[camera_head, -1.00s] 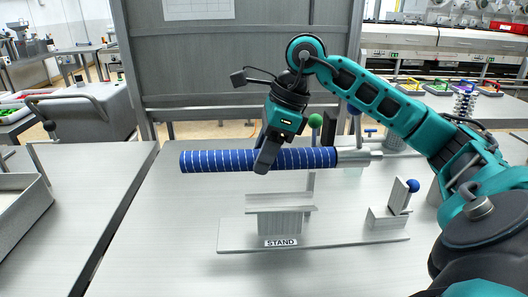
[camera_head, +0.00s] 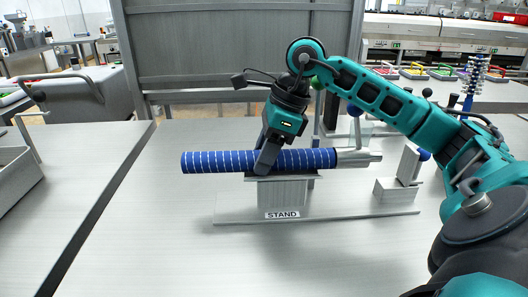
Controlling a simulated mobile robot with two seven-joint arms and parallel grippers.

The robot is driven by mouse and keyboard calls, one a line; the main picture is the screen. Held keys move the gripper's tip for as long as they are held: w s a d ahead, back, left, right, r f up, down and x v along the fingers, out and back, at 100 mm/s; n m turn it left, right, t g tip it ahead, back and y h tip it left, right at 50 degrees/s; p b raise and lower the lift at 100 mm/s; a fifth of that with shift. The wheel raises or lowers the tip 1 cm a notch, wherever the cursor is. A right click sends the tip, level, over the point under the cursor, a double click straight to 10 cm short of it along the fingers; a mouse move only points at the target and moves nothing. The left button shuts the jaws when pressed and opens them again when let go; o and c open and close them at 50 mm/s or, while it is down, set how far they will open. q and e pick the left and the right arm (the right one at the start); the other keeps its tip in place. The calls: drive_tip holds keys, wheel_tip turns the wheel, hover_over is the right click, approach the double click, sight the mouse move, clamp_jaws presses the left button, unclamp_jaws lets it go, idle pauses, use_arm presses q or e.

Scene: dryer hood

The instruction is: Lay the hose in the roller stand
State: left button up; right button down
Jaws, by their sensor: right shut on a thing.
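The hose (camera_head: 215,161) is blue with pale stripes and has a metal end piece (camera_head: 357,158) on its right. My right gripper (camera_head: 264,165) comes down from above and is shut on the hose near its middle. The hose lies level across the picture, in front of the top of the roller stand (camera_head: 283,192). The stand is grey, on a flat base plate, with a label reading STAND. The hose and gripper hide most of its top, so I cannot tell whether the hose touches it. My left gripper is not in view.
A small grey block with a tilted plate and blue knob (camera_head: 424,154) stands at the right end of the base plate. A grey panel (camera_head: 230,50) rises behind the table. A grey tray (camera_head: 18,180) is at the far left. The table's front left is clear.

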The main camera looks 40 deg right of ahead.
drive_tip(key=shift+f, duration=0.1)
idle(0.5)
drive_tip(key=c, duration=1)
unclamp_jaws()
drive_tip(key=shift+o, duration=1)
drive_tip(key=o, duration=0.5)
drive_tip(key=shift+f, duration=0.1)
